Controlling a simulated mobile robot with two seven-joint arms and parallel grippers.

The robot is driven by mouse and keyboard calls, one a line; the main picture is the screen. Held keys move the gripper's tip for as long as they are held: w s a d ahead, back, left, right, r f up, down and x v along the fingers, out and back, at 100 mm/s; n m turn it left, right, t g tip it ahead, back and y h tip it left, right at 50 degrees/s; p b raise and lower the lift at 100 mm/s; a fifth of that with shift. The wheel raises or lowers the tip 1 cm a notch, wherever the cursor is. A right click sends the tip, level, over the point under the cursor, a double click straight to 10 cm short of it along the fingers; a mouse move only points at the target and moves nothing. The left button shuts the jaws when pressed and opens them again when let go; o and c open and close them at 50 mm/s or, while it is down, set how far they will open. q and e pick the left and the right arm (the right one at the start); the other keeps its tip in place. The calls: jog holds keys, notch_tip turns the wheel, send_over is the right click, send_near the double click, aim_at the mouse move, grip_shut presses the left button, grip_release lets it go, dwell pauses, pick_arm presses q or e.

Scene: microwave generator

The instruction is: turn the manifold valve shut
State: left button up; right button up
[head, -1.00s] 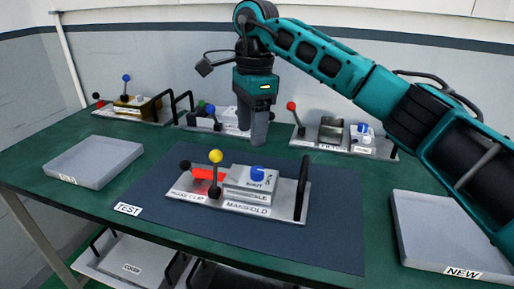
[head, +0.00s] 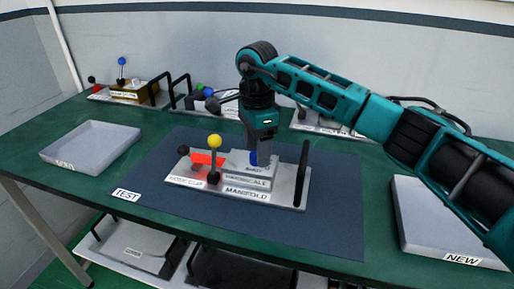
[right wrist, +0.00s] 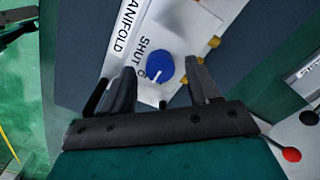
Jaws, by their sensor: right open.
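The manifold unit (head: 245,195) is a pale plate with a raised block, lying on the dark mat. Its blue valve knob (right wrist: 160,69) carries a white pointer line and sits beside the "SHUT" lettering. In the head view the knob (head: 253,159) is mostly hidden by my right gripper (head: 262,160), which points straight down over it. In the right wrist view my right gripper (right wrist: 162,85) is open, with the knob between and slightly ahead of its fingertips. I cannot tell whether the fingers touch it. My left gripper is not in view.
A yellow-topped lever (head: 214,142) and a black upright handle (head: 302,175) stand on the same plate. Grey trays lie left (head: 92,148) and right (head: 440,225) on the green table (head: 60,185). More units stand along the back.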

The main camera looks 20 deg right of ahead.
jog(key=shift+f, duration=0.25)
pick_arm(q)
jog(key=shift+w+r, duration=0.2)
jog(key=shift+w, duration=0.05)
pick_arm(e)
jog(key=shift+f, duration=0.1)
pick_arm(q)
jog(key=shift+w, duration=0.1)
pick_arm(e)
jog(key=shift+c, duration=0.3)
jog(key=c, duration=1)
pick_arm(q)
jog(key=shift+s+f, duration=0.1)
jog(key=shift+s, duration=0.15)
